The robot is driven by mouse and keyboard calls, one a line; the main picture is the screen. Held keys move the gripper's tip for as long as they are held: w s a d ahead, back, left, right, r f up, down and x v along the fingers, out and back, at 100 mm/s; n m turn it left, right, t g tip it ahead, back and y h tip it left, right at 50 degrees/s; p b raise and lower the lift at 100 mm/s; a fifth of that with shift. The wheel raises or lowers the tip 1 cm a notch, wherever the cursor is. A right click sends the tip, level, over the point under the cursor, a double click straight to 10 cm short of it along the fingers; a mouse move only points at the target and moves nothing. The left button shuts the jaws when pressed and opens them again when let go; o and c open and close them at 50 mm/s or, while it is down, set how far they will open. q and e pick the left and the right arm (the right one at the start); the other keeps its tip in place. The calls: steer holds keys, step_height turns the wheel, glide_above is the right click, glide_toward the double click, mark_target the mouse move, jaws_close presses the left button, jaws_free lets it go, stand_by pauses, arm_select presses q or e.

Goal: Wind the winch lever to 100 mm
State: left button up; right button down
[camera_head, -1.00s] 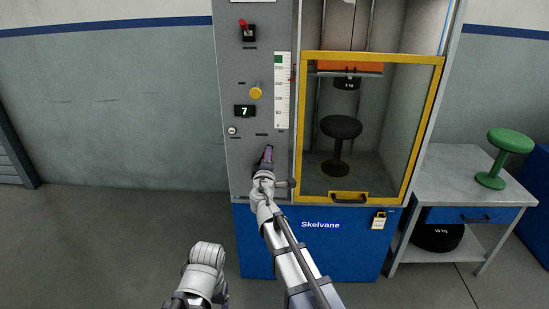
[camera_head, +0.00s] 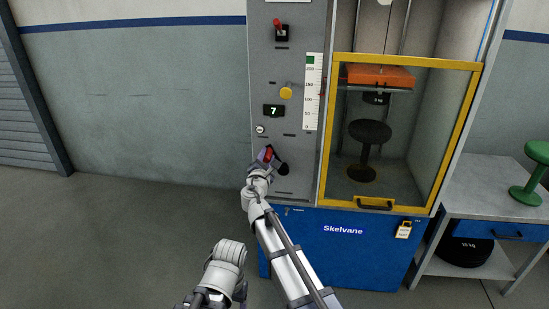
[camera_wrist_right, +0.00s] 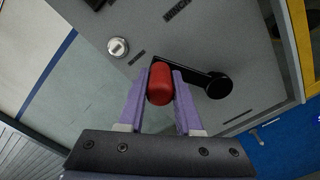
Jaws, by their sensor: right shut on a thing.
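The winch lever is a black crank arm (camera_wrist_right: 195,78) on the grey panel, with a hub at its right and a red grip (camera_wrist_right: 160,84) at its outer end. My right gripper (camera_head: 267,156) is shut on the red grip, a purple finger on each side. In the head view the lever points up and left from its hub (camera_head: 282,169). The white height scale (camera_head: 312,95) has a red pointer (camera_head: 321,94) a little above the 100 mark. The orange carriage (camera_head: 380,76) hangs above the black stool (camera_head: 369,145), apart from it. My left gripper does not show, only part of its arm.
The yellow-framed guard (camera_head: 405,62) is down in front of the chamber. A yellow knob (camera_head: 286,92), a red-handled switch (camera_head: 280,30) and a display (camera_head: 273,111) reading 7 are on the panel. A side table (camera_head: 470,185) holds a green stool (camera_head: 530,172).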

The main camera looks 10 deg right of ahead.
steer(key=shift+w+a+f+n+b, duration=0.2)
steer(key=shift+a+f+n+b, duration=0.6)
steer(key=shift+n, duration=0.5)
steer(key=shift+w+a+f+n+b, duration=0.2)
steer(key=shift+a+f+n+b, duration=0.35)
steer(key=shift+a+f+n, duration=0.55)
steer(key=shift+d+r+n, duration=0.25)
steer(key=shift+d+n, duration=0.05)
steer(key=c, duration=0.6)
jaws_free()
